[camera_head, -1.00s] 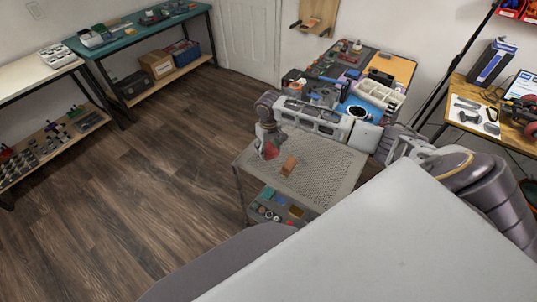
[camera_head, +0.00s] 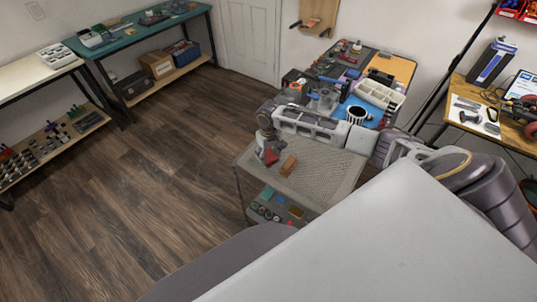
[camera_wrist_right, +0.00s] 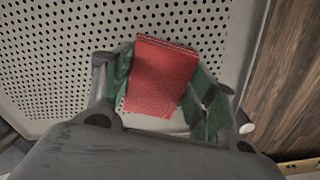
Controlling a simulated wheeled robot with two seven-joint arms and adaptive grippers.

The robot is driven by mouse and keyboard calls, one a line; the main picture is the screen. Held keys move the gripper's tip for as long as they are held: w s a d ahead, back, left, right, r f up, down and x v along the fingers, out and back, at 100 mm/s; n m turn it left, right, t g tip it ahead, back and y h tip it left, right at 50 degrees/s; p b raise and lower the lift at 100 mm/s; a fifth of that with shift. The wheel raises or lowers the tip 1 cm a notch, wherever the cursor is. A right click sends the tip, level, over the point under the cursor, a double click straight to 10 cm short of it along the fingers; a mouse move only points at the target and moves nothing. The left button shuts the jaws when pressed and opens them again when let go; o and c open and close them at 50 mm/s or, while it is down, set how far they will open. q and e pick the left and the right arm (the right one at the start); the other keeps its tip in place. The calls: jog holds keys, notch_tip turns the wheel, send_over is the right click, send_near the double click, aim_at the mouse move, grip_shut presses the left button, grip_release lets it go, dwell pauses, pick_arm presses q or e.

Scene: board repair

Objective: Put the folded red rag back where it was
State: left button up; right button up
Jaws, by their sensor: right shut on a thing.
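My right gripper (camera_head: 267,152) reaches in over the left part of a grey perforated cart top (camera_head: 325,178). It is shut on the folded red rag (camera_head: 271,157). In the right wrist view the rag (camera_wrist_right: 161,76) sits between the two green-padded fingers (camera_wrist_right: 162,90), over the perforated surface near its edge. I cannot tell whether the rag touches the surface. My left gripper does not show.
A brown block (camera_head: 288,165) lies on the cart top just right of the rag. The rest of the cart top to the right is bare. A lower shelf holds a teal item (camera_head: 267,192) and other small things. A crowded workbench (camera_head: 400,68) stands behind.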

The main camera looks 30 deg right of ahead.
aim_at(268, 155)
jog(key=o, duration=1.1)
jog(key=shift+c, duration=0.2)
notch_tip(268, 155, up, 12)
dwell(0.8)
